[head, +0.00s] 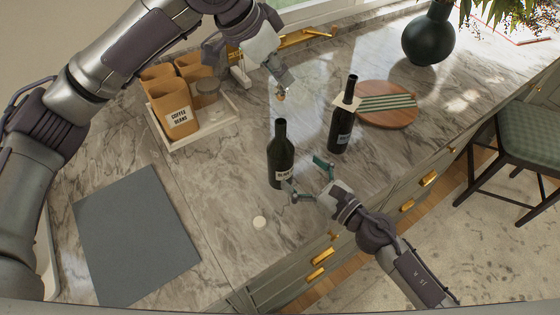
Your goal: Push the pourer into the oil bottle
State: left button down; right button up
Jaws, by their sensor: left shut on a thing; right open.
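The oil bottle (281,150) is dark, with a pale label low on its side, and stands upright on the marble counter. Its top shows no pourer on it. My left gripper (281,86) is above and behind the bottle's neck in the picture, shut on a small brownish piece, which looks like the pourer (281,97). The pourer is apart from the bottle. My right gripper (306,178) is open at the bottle's lower right. One finger overlaps the label's edge and the other is to the right; I cannot tell whether it touches.
A second dark bottle (341,128) with a pale neck tag stands to the right, by a round wooden board (386,107). A white tray (205,132) holds coffee bags. A grey mat (137,235) lies at left.

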aim_at(281, 155)
jog(key=x, duration=0.7)
pick_arm(q)
jog(key=shift+d, duration=0.1)
pick_arm(e)
jog(key=c, duration=1.8)
pick_arm(q)
jog(key=shift+s+f, duration=0.1)
jog(key=shift+f, duration=2.35)
jog(key=shift+f, duration=0.9)
jog(key=shift+f, duration=0.65)
